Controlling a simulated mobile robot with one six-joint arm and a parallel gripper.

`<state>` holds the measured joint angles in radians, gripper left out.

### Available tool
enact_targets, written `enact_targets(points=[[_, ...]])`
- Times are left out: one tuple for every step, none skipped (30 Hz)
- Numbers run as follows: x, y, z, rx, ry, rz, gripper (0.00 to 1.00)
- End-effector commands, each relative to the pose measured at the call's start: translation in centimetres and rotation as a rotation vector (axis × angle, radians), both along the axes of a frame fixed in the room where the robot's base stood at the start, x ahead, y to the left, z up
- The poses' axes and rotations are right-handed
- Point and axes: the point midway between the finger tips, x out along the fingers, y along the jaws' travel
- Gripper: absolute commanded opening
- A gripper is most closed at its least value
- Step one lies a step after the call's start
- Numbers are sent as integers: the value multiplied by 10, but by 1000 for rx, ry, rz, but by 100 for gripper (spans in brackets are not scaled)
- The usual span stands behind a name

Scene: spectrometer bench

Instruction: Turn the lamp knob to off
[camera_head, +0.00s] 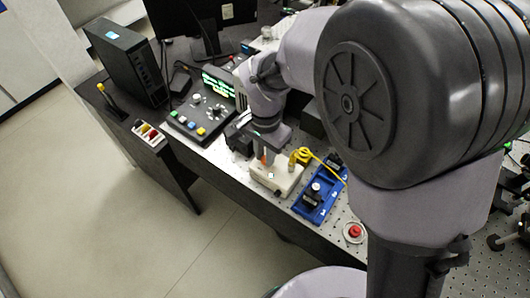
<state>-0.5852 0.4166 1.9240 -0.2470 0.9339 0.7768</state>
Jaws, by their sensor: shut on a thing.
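A small cream box (286,186), which looks like the lamp unit, sits at the front edge of the perforated bench. A yellow cable (308,153) runs from it. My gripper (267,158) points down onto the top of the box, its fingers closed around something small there. The lamp knob is hidden by the fingers, so its setting cannot be read. A small orange spot shows beside the fingers.
A dark control panel (181,122) with coloured buttons and a green-lit display stands left of my gripper. A blue tray (323,205) with dark parts and a red button (354,232) are to the right. A black computer case (128,62) stands at the back left.

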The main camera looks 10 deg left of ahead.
Motion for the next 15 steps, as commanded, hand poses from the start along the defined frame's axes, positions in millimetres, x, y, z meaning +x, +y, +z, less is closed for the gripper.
enact_targets(points=[[0, 0, 1, 0, 0, 18, 0], [0, 0, 1, 0, 1, 34, 0], [0, 0, 2, 0, 1, 57, 0], [0, 0, 2, 0, 1, 77, 0], [0, 0, 2, 0, 1, 98, 0], [0, 0, 2, -1, 1, 129, 0], [0, 0, 2, -1, 1, 154, 0], [0, 0, 2, -1, 1, 181, 0], [0, 0, 2, 0, 2, 216, 0], [-1, 0, 2, 0, 2, 244, 0], [-1, 0, 2, 0, 2, 271, 0], [-1, 0, 2, 0, 2, 309, 0], [0, 0, 2, -1, 1, 336, 0], [0, 0, 2, -1, 1, 363, 0], [0, 0, 2, -1, 1, 400, 0]])
